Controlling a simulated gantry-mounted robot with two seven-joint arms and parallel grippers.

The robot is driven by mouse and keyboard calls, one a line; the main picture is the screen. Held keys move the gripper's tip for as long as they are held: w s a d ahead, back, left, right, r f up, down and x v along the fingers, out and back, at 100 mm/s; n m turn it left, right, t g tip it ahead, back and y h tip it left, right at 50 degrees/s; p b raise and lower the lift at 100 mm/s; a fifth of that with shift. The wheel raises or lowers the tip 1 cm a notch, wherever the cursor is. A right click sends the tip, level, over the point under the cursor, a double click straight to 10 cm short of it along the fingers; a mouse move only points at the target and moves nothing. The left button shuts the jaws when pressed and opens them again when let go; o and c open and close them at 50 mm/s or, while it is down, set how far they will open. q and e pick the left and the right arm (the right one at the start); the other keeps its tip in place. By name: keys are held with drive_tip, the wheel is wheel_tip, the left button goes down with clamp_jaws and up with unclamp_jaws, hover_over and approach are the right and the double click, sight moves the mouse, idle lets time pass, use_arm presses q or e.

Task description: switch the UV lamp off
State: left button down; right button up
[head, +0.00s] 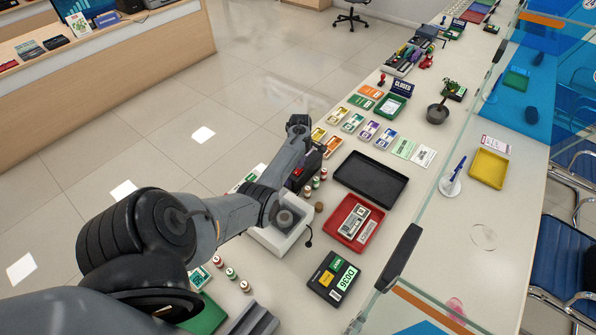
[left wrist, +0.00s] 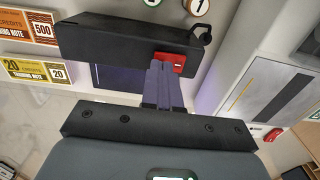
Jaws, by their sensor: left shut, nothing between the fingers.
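The UV lamp (left wrist: 110,38) is a long black bar in the left wrist view. A red switch (left wrist: 178,64) sits on its near side, by the right end. A dark blue-violet patch (left wrist: 120,78) shows below the bar, and a violet tint lies on my fingers. My left gripper (left wrist: 162,68) is shut and empty, its fingertips overlapping the left part of the red switch; I cannot tell whether they press it. In the head view, the black lamp (head: 304,178) is partly hidden behind my left arm. My right gripper is not in view.
Training notes (left wrist: 38,72) lie left of the lamp, and numbered round pots (left wrist: 198,8) stand beyond it. A pale machine (left wrist: 255,85) with its own red switch (left wrist: 272,134) stands at right. In the head view, a black tray (head: 371,180) and red tray (head: 354,222) lie right of the lamp.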

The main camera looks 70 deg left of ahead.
use_arm(q)
drive_tip(key=shift+f+b, duration=0.4)
drive_tip(key=shift+f, duration=0.3)
idle(0.4)
wheel_tip(320, 180, up, 3)
drive_tip(key=p, duration=0.3)
wheel_tip(320, 180, up, 4)
drive_tip(key=p, duration=0.4)
drive_tip(key=shift+p, duration=0.35)
